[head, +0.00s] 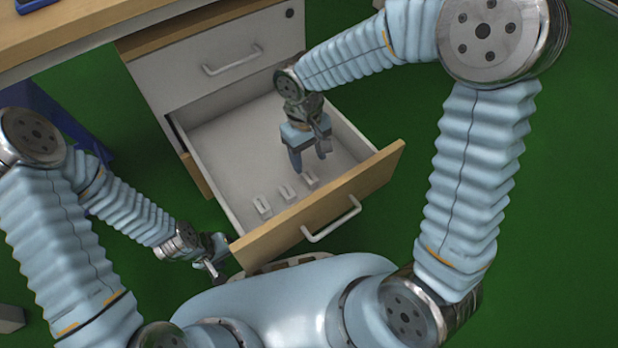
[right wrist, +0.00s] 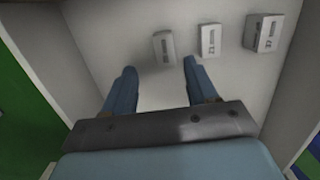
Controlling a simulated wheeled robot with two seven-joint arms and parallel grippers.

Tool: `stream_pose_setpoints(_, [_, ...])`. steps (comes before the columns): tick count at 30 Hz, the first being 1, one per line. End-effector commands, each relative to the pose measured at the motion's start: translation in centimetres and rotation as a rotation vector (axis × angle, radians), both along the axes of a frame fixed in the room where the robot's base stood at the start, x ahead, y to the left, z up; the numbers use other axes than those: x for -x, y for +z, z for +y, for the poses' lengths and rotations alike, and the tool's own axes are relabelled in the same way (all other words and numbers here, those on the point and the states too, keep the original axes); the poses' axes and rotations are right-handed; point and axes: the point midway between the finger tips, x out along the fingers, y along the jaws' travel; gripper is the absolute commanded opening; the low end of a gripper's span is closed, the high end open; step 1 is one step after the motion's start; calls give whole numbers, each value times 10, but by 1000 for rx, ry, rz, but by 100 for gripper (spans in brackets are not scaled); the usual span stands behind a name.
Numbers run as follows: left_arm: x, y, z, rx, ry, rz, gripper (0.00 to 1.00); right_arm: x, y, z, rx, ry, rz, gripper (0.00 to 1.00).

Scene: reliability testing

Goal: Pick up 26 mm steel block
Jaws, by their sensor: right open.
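Three small pale grey blocks stand in a row on the drawer floor: a left one (head: 263,207), a middle one (head: 287,193) and a right one (head: 311,181). In the right wrist view they show as one block (right wrist: 163,47), another (right wrist: 208,40) and a larger-looking one (right wrist: 262,33). Their markings are too small to read, so I cannot tell which is 26 mm. My right gripper (head: 309,160) is open and empty inside the drawer, pointing down, with its fingers (right wrist: 160,70) apart from the blocks. My left gripper (head: 217,264) is beside the drawer's front left corner; its jaws are unclear.
The open drawer (head: 215,150) has a wooden front (head: 370,177) with a metal handle (head: 331,221). A closed drawer (head: 230,60) is above it, under a wooden worktop (head: 70,30). The drawer walls bound the right gripper; the drawer floor behind the blocks is bare.

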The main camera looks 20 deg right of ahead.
Motion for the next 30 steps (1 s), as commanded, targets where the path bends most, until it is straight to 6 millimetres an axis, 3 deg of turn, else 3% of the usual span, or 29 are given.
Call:
stream_pose_setpoints(9, [0,-15,0,1,1,-1,72,12,-46,3,0,0,3,57])
stream_pose_setpoints(18, [-1,-15,0,1,1,-1,72,12,-49,3,-1,-1,0,56])
stream_pose_setpoints(27, [0,-15,0,1,1,-1,72,12,-49,3,-1,-1,0,10])
stream_pose_setpoints(30, [0,-15,0,1,1,-1,72,12,-49,3,-1,-1,0,0])
